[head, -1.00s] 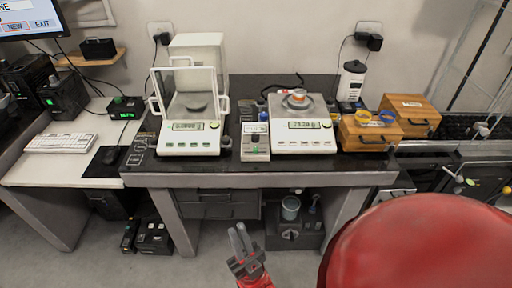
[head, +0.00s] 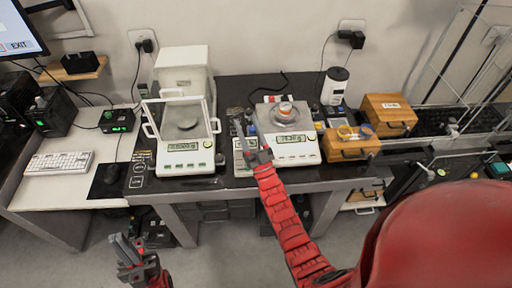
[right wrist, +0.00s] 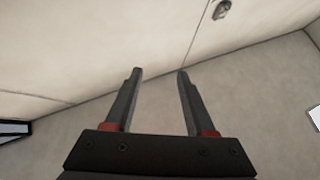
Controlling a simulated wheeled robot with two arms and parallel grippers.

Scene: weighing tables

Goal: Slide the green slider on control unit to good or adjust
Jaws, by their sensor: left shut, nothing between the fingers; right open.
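The control unit (head: 240,166) is a small pale box between the two balances on the weighing table. My left gripper (head: 124,243) is shut and empty, low at the left, in front of the table.
The left balance (head: 184,160) has a glass draft shield. A keyboard (head: 60,161) lies on the white side table. The right wrist view faces mostly pale, bare surfaces.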

